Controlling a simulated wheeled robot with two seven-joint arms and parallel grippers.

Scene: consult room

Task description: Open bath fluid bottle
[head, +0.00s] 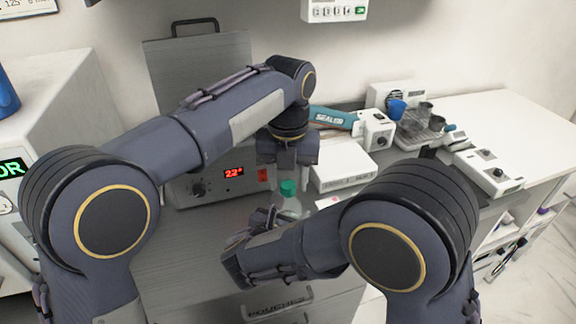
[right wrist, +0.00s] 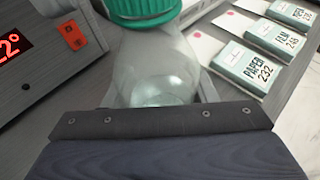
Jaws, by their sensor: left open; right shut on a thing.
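The bath fluid bottle is clear with a green cap; its body (head: 292,208) stands upright on the grey worktop in the head view. The cap (head: 288,187) is on the bottle's top. In the right wrist view the clear bottle body (right wrist: 158,68) fills the middle, and the green cap (right wrist: 145,8) is cut by the top edge. My right gripper (head: 272,217) is shut on the bottle body, partly hidden by its own arm. My left gripper (head: 288,171) points down, open, just above the cap. Whether its fingers touch the cap is hard to tell.
A heating unit with a red display (head: 233,173) stands behind and left of the bottle. Labelled packs (right wrist: 262,67) lie right of the bottle. A drawer marked POUCHES (head: 278,306) is in front.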

